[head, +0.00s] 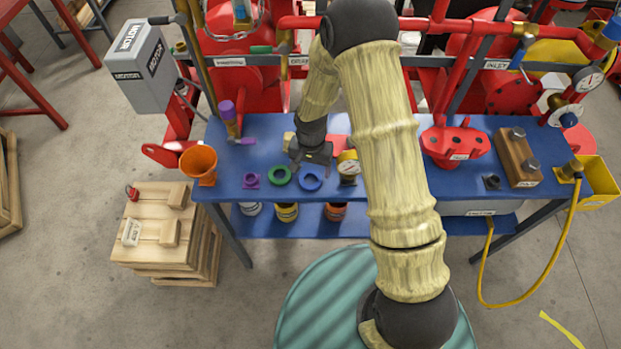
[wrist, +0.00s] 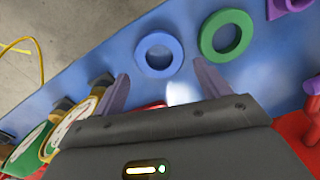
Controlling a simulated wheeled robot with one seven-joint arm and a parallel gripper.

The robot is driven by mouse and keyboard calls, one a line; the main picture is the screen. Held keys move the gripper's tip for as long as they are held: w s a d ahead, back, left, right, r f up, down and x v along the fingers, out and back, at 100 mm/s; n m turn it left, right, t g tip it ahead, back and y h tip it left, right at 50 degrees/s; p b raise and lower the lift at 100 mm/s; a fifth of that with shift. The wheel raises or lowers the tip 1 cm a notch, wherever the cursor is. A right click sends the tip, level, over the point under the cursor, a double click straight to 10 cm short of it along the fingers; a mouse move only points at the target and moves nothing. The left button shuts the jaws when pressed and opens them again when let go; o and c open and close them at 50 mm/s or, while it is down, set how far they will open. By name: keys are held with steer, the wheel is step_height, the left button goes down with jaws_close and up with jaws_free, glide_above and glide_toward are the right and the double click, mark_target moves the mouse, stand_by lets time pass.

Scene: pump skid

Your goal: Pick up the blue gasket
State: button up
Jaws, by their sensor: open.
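The blue gasket (head: 310,168) is a flat ring lying on the blue bench top (head: 405,176). In the wrist view the blue gasket (wrist: 141,50) lies flat ahead of my fingertips, between their lines and nearer the left finger. My gripper (head: 306,163) is open and empty. In the wrist view my gripper (wrist: 160,74) shows both fingers apart, with bare bench between them. The fingers do not appear to touch the gasket. How high they are above the bench I cannot tell.
A green ring (head: 280,175) lies just left of the gasket, with a small purple part (head: 251,180) beyond it. A pressure gauge (head: 348,166) stands close on the right. An orange cup (head: 199,163) is at the left end. A red flanged part (head: 455,143) sits right of my arm.

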mark_target(310, 179)
steer(key=shift+s+a+f+p, duration=0.15)
steer(key=shift+f+p, duration=0.35)
steer(key=shift+f, duration=1.4)
steer(key=c, duration=0.7)
